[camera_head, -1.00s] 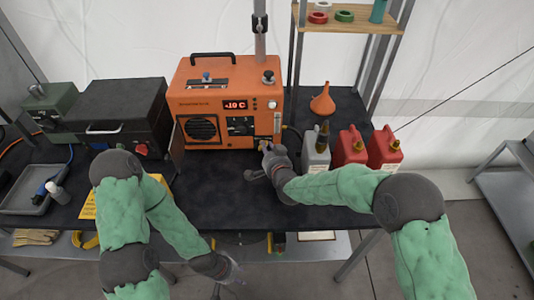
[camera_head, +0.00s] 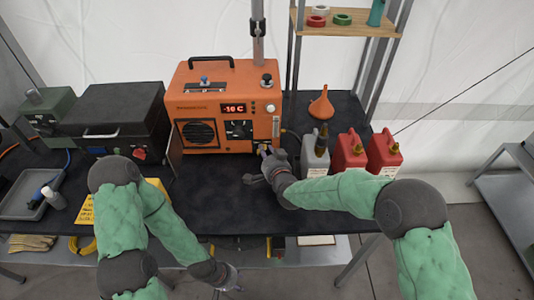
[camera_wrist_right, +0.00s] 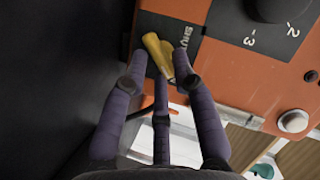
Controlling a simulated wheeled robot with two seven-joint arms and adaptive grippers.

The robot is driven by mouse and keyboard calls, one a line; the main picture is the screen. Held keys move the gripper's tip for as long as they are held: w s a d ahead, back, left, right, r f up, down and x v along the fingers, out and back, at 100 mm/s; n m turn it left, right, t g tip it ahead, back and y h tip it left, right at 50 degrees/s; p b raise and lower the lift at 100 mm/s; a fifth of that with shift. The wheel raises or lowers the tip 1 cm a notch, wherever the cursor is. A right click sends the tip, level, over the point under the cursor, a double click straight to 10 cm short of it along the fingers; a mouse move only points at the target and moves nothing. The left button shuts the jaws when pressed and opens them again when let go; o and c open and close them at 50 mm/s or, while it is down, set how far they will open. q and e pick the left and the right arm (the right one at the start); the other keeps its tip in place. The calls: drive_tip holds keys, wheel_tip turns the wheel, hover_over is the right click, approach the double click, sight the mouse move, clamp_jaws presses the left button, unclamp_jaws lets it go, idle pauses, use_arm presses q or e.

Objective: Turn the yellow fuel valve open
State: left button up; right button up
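The yellow fuel valve (camera_wrist_right: 157,56) is a small lever on the orange heater's (camera_head: 246,88) front panel, beside a dark label reading "SHUT" in the right wrist view. My right gripper (camera_wrist_right: 160,58) is at the valve, its fingertips apart on either side of the lever. I cannot tell whether they touch it. In the head view my right gripper (camera_head: 266,154) is at the lower right of the heater's front and mostly hides the valve. My left gripper (camera_head: 230,279) hangs low in front of the table, too small to tell open from shut.
A grey can (camera_head: 314,154), two red cans (camera_head: 349,153) and an orange funnel (camera_head: 321,104) stand right of the heater. A black case (camera_head: 115,115) stands left. The dark tabletop (camera_head: 225,200) before the heater is mostly clear.

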drive_tip(key=shift+s, duration=0.1)
drive_tip(key=v, duration=1.1)
drive_tip(key=shift+s+d+r, duration=0.1)
drive_tip(key=shift+s+r, duration=0.1)
drive_tip(key=shift+s, duration=0.15)
